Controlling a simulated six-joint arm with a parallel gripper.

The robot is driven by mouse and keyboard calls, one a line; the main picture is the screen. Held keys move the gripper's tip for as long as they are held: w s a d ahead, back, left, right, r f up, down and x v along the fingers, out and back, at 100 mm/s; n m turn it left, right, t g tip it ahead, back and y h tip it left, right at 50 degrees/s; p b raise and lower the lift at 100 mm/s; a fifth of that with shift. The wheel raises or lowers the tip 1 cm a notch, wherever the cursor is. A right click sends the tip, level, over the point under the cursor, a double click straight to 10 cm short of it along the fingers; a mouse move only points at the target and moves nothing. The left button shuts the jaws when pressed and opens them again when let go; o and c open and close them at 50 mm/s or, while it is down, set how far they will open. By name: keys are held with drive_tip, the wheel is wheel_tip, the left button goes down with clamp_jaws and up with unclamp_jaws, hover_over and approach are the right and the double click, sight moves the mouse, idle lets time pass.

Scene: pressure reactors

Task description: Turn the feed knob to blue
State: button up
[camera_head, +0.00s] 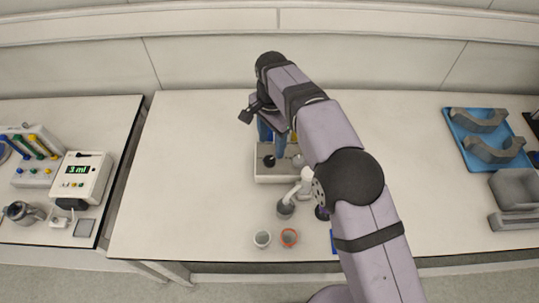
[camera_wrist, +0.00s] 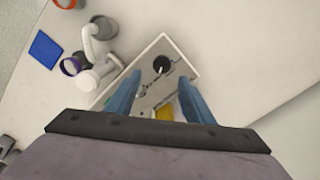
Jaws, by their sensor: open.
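A pale box-shaped unit (camera_head: 262,178) stands on the table below my gripper. A black round knob (camera_head: 269,160) is on its top; I cannot tell for sure that it is the feed knob. In the wrist view the knob (camera_wrist: 161,65) shows just beyond the fingertips, with small dark and light marks beside it. A yellow part (camera_wrist: 164,113) shows lower between the fingers. My gripper (camera_wrist: 160,77) has two blue fingers, spread apart with nothing held. In the head view my gripper (camera_head: 273,140) points down over the unit and hides part of its top.
A white jointed fixture (camera_head: 302,186) stands beside the unit. A blue square (camera_wrist: 45,49) lies nearby. A blue tray (camera_head: 464,147) is far right. The table's left part is clear.

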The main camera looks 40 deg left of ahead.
sight(270, 159)
drive_tip(key=shift+s+a, duration=0.2)
drive_tip(key=shift+s, duration=0.1)
drive_tip(key=shift+w+f+p, duration=0.1)
drive_tip(key=shift+f+p, duration=1.25)
drive_tip(key=shift+f, duration=2.3)
drive_tip(key=c, duration=1)
